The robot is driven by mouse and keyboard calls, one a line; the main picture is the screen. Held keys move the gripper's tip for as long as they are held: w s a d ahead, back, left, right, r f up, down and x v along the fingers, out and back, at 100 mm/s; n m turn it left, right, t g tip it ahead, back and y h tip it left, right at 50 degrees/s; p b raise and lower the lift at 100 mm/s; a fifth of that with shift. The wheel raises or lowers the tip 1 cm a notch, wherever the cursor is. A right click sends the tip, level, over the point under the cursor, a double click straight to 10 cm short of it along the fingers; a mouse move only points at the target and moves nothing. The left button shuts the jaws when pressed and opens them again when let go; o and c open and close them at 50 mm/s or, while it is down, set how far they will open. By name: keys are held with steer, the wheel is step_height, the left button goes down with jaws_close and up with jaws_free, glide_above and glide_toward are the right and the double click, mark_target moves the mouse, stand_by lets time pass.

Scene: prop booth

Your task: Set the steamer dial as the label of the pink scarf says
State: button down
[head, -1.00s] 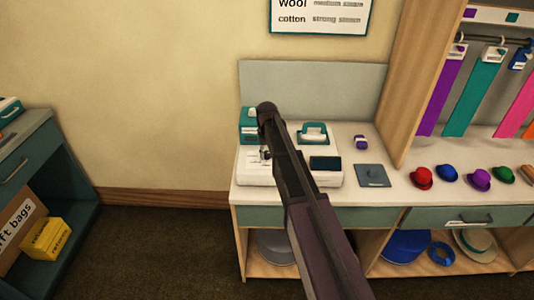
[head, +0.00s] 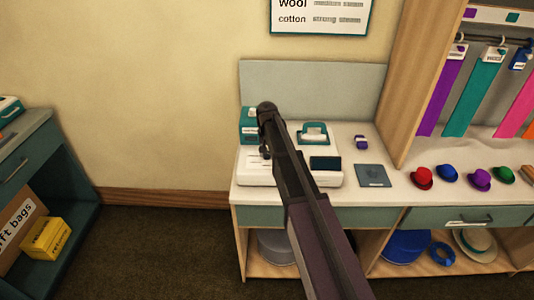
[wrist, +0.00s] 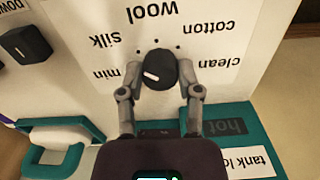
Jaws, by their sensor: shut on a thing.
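My gripper (wrist: 159,78) is shut on the black steamer dial (wrist: 160,66), one finger on each side. The white steamer (head: 252,172) sits on the counter in the head view, where my arm hides the dial. The pink scarf (head: 516,108) hangs at the far right; I cannot read its label.
A wall sign (head: 320,14) reads wool, medium steam, and cotton, strong steam. A dark "hot" panel (wrist: 225,127) lies beside my gripper. A black power knob (wrist: 25,43) and a teal handle (wrist: 55,150) are nearby. Several small hats stand right on the counter.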

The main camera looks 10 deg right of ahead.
stand_by(0.4)
steer(key=shift+c, duration=1.4)
jaws_free()
steer(key=shift+f, duration=0.1)
steer(key=shift+n, duration=0.4)
steer(key=n, duration=0.4)
steer(key=shift+n, duration=0.4)
steer(key=n, duration=0.3)
steer(key=shift+n, duration=0.4)
steer(key=shift+r+n, duration=0.2)
steer(key=shift+n, duration=0.1)
step_height(320, 180, up, 14)
steer(key=p, duration=1.4)
steer(key=s+d+f+m+b, duration=0.1)
steer(key=s+f+b, duration=0.3)
steer(key=s, duration=0.5)
steer(key=s+d+f+m+b, duration=0.2)
steer(key=s+f+m+b, duration=0.1)
steer(key=s, duration=0.6)
steer(key=s+d+f+m+b, duration=0.1)
steer(key=s+f+m+b, duration=0.2)
steer(key=s, duration=0.6)
step_height(320, 180, down, 3)
steer(key=shift+d+r+b, duration=0.1)
steer(key=shift+d+b, duration=0.05)
steer(key=shift+b, duration=1.1)
